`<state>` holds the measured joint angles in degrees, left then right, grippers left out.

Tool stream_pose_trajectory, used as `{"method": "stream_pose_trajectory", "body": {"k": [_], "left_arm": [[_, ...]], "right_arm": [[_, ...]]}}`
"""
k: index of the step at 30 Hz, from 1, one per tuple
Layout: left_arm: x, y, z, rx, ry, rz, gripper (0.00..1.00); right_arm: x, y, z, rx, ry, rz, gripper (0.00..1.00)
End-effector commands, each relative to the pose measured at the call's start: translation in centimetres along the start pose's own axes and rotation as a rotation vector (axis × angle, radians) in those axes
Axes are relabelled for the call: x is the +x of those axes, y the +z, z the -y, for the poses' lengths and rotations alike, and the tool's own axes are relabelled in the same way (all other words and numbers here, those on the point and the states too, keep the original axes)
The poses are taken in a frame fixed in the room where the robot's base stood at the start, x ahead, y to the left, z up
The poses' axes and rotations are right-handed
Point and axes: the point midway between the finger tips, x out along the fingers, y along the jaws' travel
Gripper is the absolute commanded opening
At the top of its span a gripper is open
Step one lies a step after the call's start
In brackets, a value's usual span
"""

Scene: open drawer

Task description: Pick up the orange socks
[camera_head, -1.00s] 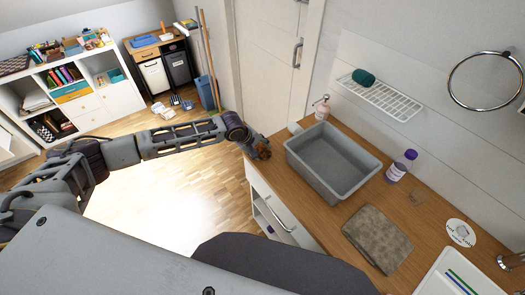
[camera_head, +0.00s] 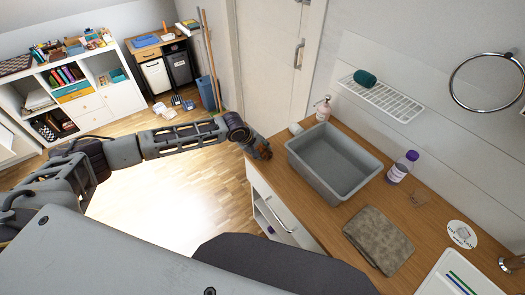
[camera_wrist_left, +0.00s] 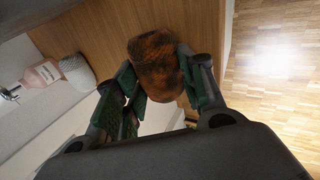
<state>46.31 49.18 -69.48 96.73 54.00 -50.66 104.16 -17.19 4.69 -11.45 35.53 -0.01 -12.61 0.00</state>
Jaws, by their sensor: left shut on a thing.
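The orange socks (camera_wrist_left: 157,62) show in the left wrist view as a rough, brownish-orange bundle. My left gripper (camera_wrist_left: 157,78) is shut on them, one finger on each side. In the head view my left gripper (camera_head: 259,150) is at the far left edge of the wooden counter. There the socks (camera_head: 265,154) are a small orange-brown patch, mostly hidden by the gripper. I cannot tell whether the bundle still touches the counter. My right gripper is not in view.
A grey basin (camera_head: 335,165) stands beside the gripper on the counter (camera_head: 330,222). A white cup (camera_head: 296,129), a soap bottle (camera_head: 323,108), a purple-capped bottle (camera_head: 402,167) and a folded cloth (camera_head: 378,240) are nearby. The floor (camera_head: 180,200) left of the counter is clear.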

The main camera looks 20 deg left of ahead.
Motion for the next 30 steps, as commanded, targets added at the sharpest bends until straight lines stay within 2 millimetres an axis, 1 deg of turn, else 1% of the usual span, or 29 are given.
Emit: {"method": "stream_pose_trajectory", "body": {"k": [5, 10, 24, 30], "left_arm": [[-0.3, 0.0, -0.2, 0.000, 0.001, 0.000, 0.17], [-1.4, 0.0, -0.8, 0.000, 0.001, 0.000, 0.17], [-7.1, 0.0, -4.1, 0.000, 0.002, 0.000, 0.17], [-8.4, 0.0, -4.8, 0.000, 0.001, 0.000, 0.17]], "right_arm": [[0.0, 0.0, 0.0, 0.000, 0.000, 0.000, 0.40], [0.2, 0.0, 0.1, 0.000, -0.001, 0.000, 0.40], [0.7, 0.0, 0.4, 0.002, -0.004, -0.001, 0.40], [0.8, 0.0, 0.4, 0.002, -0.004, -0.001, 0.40]]}}
